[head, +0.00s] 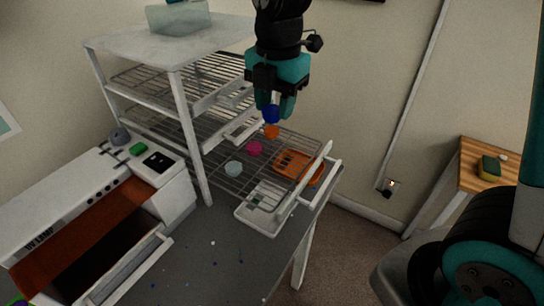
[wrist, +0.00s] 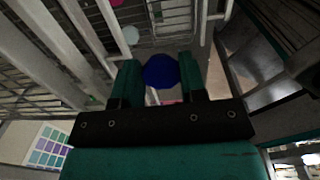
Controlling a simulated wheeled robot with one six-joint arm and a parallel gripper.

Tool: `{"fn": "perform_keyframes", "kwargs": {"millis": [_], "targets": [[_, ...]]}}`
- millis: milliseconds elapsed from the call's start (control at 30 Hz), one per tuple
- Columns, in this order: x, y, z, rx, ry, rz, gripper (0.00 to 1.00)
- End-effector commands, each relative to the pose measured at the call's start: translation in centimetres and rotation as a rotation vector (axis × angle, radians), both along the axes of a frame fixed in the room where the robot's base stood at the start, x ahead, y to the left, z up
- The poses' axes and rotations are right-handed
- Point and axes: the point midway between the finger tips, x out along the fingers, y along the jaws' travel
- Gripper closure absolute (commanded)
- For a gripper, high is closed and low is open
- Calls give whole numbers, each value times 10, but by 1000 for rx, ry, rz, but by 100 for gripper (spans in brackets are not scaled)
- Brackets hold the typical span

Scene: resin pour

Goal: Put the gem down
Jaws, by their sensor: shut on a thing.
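My gripper (head: 275,107) is shut on a dark blue gem (head: 271,113) and holds it up in the air over the pulled-out lowest wire shelf (head: 228,176) of the rack. In the wrist view the blue gem (wrist: 160,71) sits between the two teal fingers of my gripper (wrist: 160,75). An orange piece (head: 271,131) shows just below the gem in the head view. A pink piece (head: 254,148) and a pale aqua piece (head: 233,168) are on the shelf to its left.
An orange slotted holder (head: 297,166) lies on the shelf's right side, near its white front rail (head: 304,181). The higher shelves (head: 190,73) and white rack post (head: 190,135) stand to the left. A white cabinet with an open drawer (head: 125,265) is at lower left.

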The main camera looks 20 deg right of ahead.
Motion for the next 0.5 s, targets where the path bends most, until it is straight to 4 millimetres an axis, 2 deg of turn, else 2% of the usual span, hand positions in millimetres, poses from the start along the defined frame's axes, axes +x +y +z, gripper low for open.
{"fn": "perform_keyframes", "kwargs": {"millis": [100,300,500], "targets": [[-1,-2,-35,-3,9,-3,100],[-1,-1,-87,-2,7,-3,100],[0,1,-112,-1,1,-1,100]]}}
